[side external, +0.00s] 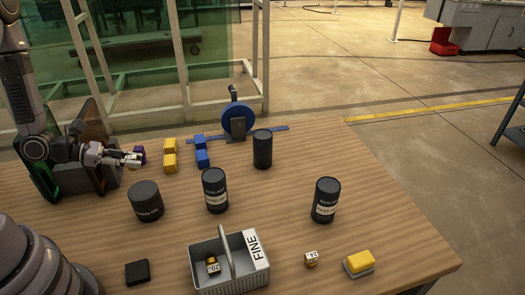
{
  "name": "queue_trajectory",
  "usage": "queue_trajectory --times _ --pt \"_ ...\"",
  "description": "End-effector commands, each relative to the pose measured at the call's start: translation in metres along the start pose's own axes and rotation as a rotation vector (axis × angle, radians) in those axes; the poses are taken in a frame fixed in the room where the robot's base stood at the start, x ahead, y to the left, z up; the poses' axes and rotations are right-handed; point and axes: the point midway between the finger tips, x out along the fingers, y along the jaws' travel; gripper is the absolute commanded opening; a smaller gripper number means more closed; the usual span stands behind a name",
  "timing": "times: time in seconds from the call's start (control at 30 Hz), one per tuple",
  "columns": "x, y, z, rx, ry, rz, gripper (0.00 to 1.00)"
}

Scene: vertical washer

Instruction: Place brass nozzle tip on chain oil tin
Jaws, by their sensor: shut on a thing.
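My gripper (124,159) is at the left of the table, in front of a dark upright panel, and is shut on a small pale-gold piece, the brass nozzle tip (134,161). The piece is tiny here and its shape is hard to make out. A short, wide dark tin (145,201) stands upright in front of the gripper, nearer the camera. It looks like the chain oil tin, but its label is too small to read surely. Its top looks bare. The gripper and nozzle tip are apart from it.
Taller dark cans stand at the middle (215,191), right (326,201) and back (262,149). A grey basket (199,270) with a raised handle is in front.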

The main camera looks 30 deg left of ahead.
Motion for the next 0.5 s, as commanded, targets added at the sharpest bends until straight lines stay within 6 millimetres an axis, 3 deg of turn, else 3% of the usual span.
queue_trajectory --times 0.1,0.5 --pt "0.007 -0.001 -0.019 -0.006 0.000 -0.002 0.00" --pt "0.025 -0.001 -0.063 -0.003 0.001 -0.001 0.00"
